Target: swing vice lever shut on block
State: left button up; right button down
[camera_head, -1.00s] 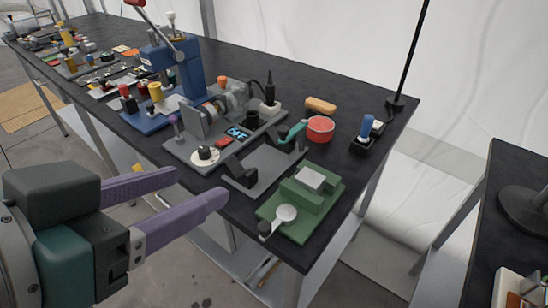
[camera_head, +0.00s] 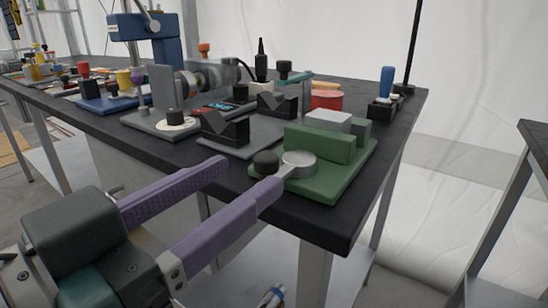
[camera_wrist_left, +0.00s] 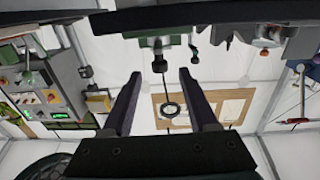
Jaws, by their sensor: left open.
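The green vice (camera_head: 345,180) sits at the near right corner of the black table. A light grey block (camera_head: 328,120) sits behind its front green jaw, with another green part behind it. The lever has a round grey hub (camera_head: 299,160), and its black knob (camera_head: 265,162) points left toward the table's front edge. My left gripper (camera_head: 250,177) is open, with its purple fingers close to the knob and one fingertip overlapping the lever in view. In the left wrist view the knob (camera_wrist_left: 160,65) appears between and just beyond the fingertips (camera_wrist_left: 161,76). Contact is unclear. My right gripper is out of view.
A grey base with dark V-shaped supports (camera_head: 225,129) stands left of the vice.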

aim_at(274, 156)
pick_arm(q)
jog(key=b+x, duration=0.1)
jog(key=x, duration=0.7)
jog(key=shift+w+d, duration=0.15)
grip_shut()
dwell(1.1)
